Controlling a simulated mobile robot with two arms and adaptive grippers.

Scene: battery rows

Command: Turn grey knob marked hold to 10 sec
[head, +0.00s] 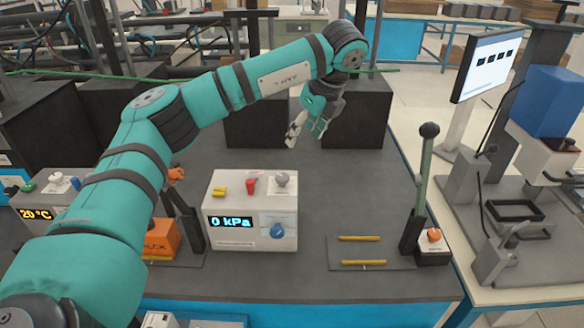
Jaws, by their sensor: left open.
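The white control box (224,239) stands on the dark bench, with a lit display reading 0 kPa. A grey knob (282,180) sits on the right of its top face. Its markings and pointer are too small to read, so I cannot tell its setting. A red knob (251,185) and a yellow switch (218,191) sit to its left on top, and a blue knob (278,231) is on the front. My left gripper (304,138) is open and empty, behind and above the grey knob, apart from it. My right gripper is not in view.
An upright green lever (425,170) stands right of the box, beside a small orange knob (434,235). Yellow bars (363,262) lie on a dark plate. Dark blocks (357,115) stand behind. An orange block (163,238) is left.

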